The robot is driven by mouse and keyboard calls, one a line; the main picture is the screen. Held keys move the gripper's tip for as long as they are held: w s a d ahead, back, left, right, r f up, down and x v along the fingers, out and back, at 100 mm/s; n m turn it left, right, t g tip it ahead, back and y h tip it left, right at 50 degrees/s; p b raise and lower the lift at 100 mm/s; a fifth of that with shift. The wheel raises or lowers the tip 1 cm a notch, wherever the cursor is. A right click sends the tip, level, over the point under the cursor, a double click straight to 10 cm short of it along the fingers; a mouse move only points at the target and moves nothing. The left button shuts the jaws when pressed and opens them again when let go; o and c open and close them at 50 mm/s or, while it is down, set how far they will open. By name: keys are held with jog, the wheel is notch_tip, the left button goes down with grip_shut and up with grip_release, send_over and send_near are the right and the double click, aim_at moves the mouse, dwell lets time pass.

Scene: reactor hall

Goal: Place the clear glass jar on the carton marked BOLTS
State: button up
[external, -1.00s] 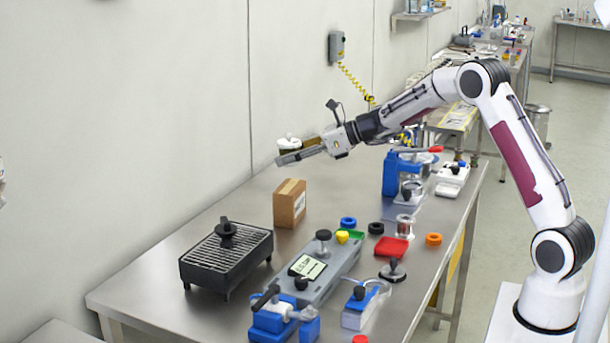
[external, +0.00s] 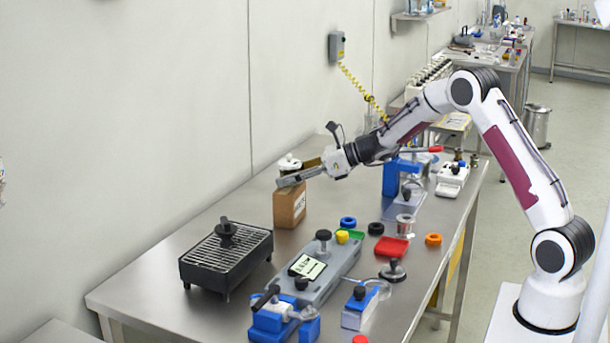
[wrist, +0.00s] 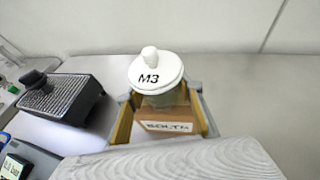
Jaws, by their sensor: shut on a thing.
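The clear glass jar has a white knobbed lid marked M3. Its lid (external: 289,163) shows above my gripper (external: 298,176) in the external view, and the jar (wrist: 166,99) stands upright between the fingers in the wrist view. My gripper is shut on the jar. The brown carton (external: 289,208) is directly under the jar and gripper; its BOLTS label (wrist: 168,126) shows in the wrist view. The fingers hide the jar's lower part in the external view, so I cannot tell whether its base touches the carton.
A black grill-like box (external: 227,258) stands left of the carton. A grey device with a display (external: 307,266), a blue ring (external: 348,223) and a red tray (external: 392,247) lie to the right. The wall is close behind the carton.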

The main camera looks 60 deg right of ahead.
jog(key=shift+f, duration=0.25)
jog(key=o, duration=1.2)
jog(key=shift+f, duration=0.1)
jog(key=shift+o, duration=0.2)
jog(key=shift+s+r, duration=0.1)
jog(key=shift+r, duration=0.15)
jog(key=shift+s+d+r, duration=0.25)
jog(key=shift+s+d, duration=0.05)
jog(key=shift+s, duration=0.25)
jog(key=v, duration=1)
jog(key=shift+s, duration=0.25)
jog(key=shift+r, duration=0.1)
